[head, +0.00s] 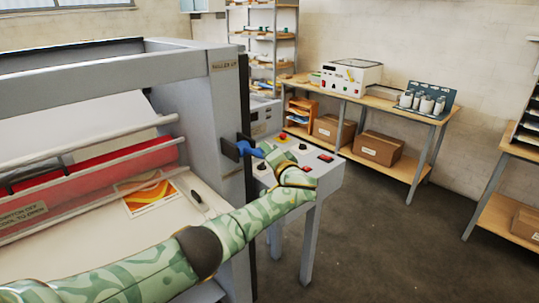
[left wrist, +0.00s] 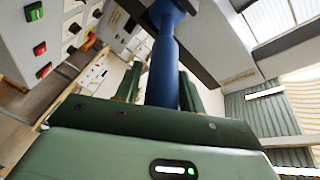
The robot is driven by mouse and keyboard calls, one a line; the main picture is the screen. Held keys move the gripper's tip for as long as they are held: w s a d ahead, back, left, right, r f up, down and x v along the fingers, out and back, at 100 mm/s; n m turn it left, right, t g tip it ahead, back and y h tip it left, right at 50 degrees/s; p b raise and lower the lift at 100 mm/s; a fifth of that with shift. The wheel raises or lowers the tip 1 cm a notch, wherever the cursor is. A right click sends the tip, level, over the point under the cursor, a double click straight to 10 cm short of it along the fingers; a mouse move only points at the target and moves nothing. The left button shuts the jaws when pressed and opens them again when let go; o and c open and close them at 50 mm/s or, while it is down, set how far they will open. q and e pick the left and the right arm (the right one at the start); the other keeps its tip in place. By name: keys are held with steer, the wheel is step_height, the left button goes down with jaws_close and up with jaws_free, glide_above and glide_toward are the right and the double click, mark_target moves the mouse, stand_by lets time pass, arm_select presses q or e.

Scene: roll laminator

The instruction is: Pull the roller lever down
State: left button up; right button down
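The roller lever has a blue handle (head: 256,152) on a dark bracket (head: 232,149) at the right end of the laminator's grey frame. The handle points out to the right. My left gripper (head: 266,154) is at the handle, at the end of my camouflage-patterned arm. In the left wrist view the blue handle (left wrist: 163,70) runs between the two green fingers of the left gripper (left wrist: 158,82). A narrow gap shows between the handle and the left-hand finger, so the gripper looks open around it. My right gripper is not in view.
The laminator (head: 190,80) fills the left, with a red roller (head: 100,168) and a print (head: 147,194) on its bed. A control box (head: 318,170) with buttons stands just right of the lever. A workbench (head: 388,103) stands behind.

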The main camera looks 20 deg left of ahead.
arm_select(q)
steer(key=shift+o, duration=0.5)
steer(key=shift+w, duration=0.1)
steer(key=shift+d, duration=0.1)
steer(key=shift+s+d, duration=0.2)
steer(key=shift+s, duration=0.05)
steer(key=v, duration=1.5)
steer(key=shift+s+d+b, duration=0.2)
steer(key=shift+b, duration=0.15)
